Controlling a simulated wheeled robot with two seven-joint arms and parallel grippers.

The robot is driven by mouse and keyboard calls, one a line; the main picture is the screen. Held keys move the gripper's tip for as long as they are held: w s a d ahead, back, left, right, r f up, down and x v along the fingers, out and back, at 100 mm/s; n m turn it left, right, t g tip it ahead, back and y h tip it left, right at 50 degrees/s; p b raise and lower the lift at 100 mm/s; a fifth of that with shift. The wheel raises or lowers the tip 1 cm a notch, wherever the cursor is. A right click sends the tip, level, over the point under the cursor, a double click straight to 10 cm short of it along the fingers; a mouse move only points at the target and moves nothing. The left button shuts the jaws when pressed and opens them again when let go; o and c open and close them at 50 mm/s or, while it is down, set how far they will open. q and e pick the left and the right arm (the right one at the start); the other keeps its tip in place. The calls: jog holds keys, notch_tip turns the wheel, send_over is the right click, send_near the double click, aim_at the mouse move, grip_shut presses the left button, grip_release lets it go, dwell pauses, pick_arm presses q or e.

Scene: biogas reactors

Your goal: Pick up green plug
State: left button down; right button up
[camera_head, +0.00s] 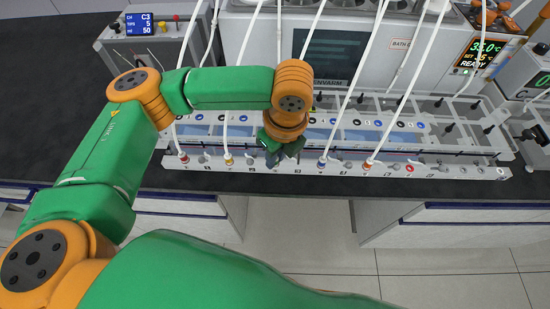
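My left gripper (279,158) is over the front rail (440,171) of the rack, pointing down among the tubes. Its dark fingers are small and partly hidden by my orange wrist, so I cannot tell whether they are open, shut or holding something. No green plug can be made out clearly; the gripper covers that stretch of the rail. A red plug (183,158) and a yellow plug (228,160) stand to the left of the gripper. A blue plug (322,162) and another red plug (368,164) stand to its right. My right gripper is out of view.
White tubes rise from the plugs past a bath unit (345,57) with a lit display. A small control box (143,32) stands at the back left. The dark bench top (50,75) is clear at the left. Drawers (440,226) lie below its front edge.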

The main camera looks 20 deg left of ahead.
pick_arm(q)
jog(key=shift+w, duration=0.1)
jog(key=shift+r, duration=0.35)
jog(key=r, duration=0.3)
jog(key=shift+s+a+r+b, duration=0.1)
jog(key=shift+s+r+b, duration=0.1)
jog(key=shift+s+b, duration=0.2)
jog(key=s+a+r, duration=0.3)
jog(key=s+r, duration=0.6)
jog(key=s, duration=0.3)
jog(key=shift+s+a, duration=0.35)
jog(key=shift+r+p, duration=1.45)
jog(key=shift+p, duration=0.75)
